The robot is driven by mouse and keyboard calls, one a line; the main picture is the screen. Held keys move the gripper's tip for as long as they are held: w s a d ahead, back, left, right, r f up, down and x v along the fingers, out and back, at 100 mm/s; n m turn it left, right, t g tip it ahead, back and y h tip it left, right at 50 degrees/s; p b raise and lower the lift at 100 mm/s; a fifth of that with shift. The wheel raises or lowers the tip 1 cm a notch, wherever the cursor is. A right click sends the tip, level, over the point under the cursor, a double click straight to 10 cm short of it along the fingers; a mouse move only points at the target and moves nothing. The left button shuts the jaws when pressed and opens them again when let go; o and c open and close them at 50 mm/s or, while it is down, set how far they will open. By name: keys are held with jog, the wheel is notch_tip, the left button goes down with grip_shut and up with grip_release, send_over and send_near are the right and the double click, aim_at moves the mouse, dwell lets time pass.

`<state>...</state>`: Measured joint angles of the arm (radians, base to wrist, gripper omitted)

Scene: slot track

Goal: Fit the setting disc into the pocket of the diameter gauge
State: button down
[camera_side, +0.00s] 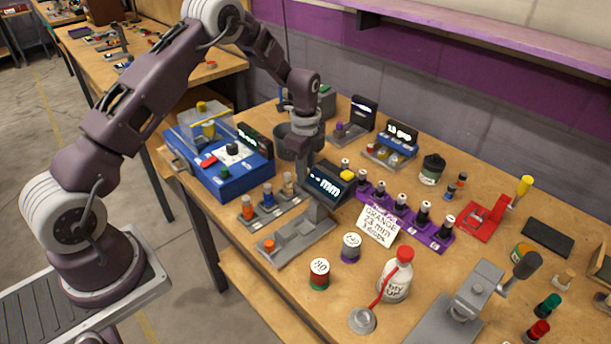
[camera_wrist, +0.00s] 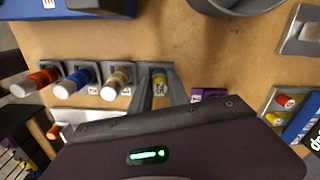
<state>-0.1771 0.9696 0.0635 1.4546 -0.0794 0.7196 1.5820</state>
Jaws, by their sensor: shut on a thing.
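The diameter gauge (camera_side: 285,243) is a grey base with a tilted dark display (camera_side: 326,182) reading "-- mm". A small orange round piece (camera_side: 268,246) sits at its near left end. I cannot make out the pocket. My gripper (camera_side: 309,162) points down behind the display, which hides its tips in the side view. In the wrist view, my gripper (camera_wrist: 160,90) is shut on a small yellowish piece (camera_wrist: 159,80), apparently the setting disc, at the right end of a row of pieces. My dark gripper body covers the lower part of that view. I cannot tell whether the piece is lifted.
Orange (camera_side: 248,209), blue (camera_side: 268,196) and tan (camera_side: 288,184) pieces stand in grey holders left of the gauge. A purple rack (camera_side: 428,238) and a card reading "ORANGE 23 mm 3 pcs" (camera_side: 377,226) are to the right.

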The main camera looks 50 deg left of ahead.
notch_tip(320, 180, up, 16)
jog(key=s+d+m, duration=1.1)
jog(key=d+m, duration=0.1)
jog(key=m, duration=0.6)
jog(key=f, duration=1.5)
jog(key=shift+a+f, duration=0.1)
jog(key=shift+a, duration=0.15)
jog(key=c, duration=1.3)
grip_release()
jog(key=shift+f, duration=0.1)
jog(key=shift+o, duration=0.2)
